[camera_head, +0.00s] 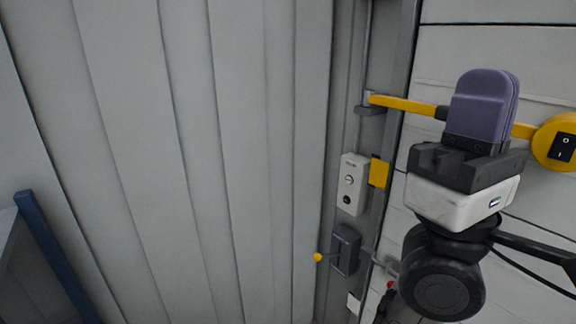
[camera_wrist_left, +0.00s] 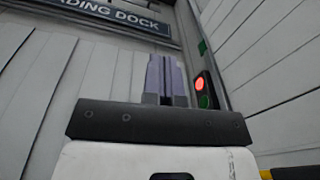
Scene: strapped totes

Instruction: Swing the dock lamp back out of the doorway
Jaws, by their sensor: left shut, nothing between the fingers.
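The dock lamp's yellow arm (camera_head: 402,104) runs from a bracket on the grey door post to the right. It passes behind my left gripper to a round yellow lamp head (camera_head: 556,142) with a black switch, cut off by the right edge. My left gripper (camera_head: 486,82) is shut and empty, with its fingers pointing up in front of the lamp arm. I cannot tell whether they touch. In the left wrist view the shut fingers (camera_wrist_left: 166,78) point ahead, and a bit of yellow (camera_wrist_left: 265,174) shows at the lower right. My right gripper is not in view.
A white control box (camera_head: 351,184), a yellow plate (camera_head: 379,173) and a grey lever box (camera_head: 346,250) with a yellow knob are on the post. Ribbed grey wall fills the left. The left wrist view shows a red-lit signal (camera_wrist_left: 200,84) and a dock sign (camera_wrist_left: 105,15).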

